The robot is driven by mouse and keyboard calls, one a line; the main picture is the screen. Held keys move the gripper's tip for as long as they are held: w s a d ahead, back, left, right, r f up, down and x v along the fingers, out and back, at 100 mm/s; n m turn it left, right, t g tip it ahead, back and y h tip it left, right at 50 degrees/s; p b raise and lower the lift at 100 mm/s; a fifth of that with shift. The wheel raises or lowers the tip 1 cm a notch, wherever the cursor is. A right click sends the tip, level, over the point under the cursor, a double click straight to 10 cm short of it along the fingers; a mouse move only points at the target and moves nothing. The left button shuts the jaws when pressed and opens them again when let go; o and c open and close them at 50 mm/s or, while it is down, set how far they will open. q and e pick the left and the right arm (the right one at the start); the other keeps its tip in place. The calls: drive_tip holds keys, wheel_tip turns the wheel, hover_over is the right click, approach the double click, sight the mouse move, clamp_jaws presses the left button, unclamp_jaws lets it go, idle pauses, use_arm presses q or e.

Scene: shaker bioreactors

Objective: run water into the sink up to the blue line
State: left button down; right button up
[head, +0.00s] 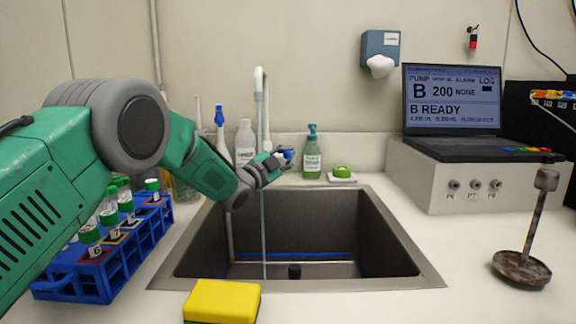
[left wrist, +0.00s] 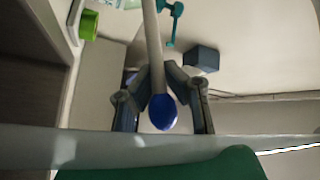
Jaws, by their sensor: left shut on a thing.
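The sink (head: 372,215) is a dark steel basin set in the counter. A blue line (head: 310,254) runs low along its back wall. The pale tap (head: 260,95) rises behind it, and a thin stream of water (head: 263,235) falls into the basin. A dark stopper or drain piece (head: 295,271) shows at the bottom. I cannot clearly make out the water level. My left gripper (head: 273,163) is at the tap, shut on the blue-ended tap handle (head: 288,154). In the left wrist view the blue end (left wrist: 163,112) shows between the fingers. My right gripper is out of view.
A blue rack (head: 110,262) of green-capped tubes stands left of the sink. A yellow sponge (head: 222,299) lies at the front edge. A green soap bottle (head: 312,155) stands behind. A laptop (head: 451,100) and a rusty plunger-like tool (head: 522,268) are at right.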

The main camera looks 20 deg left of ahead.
use_arm(q)
wheel_tip(320, 180, down, 7)
drive_tip(key=m+t+h+b, duration=0.2)
drive_tip(key=m+h+b, duration=0.1)
drive_tip(key=b, duration=0.7)
drive_tip(key=shift+s+a+m+h, duration=0.2)
drive_tip(key=shift+m+h, duration=0.2)
drive_tip(key=shift+m, duration=0.5)
drive_tip(key=c, duration=1.6)
unclamp_jaws()
drive_tip(key=shift+s+a, duration=0.1)
drive_tip(key=shift+a, duration=0.1)
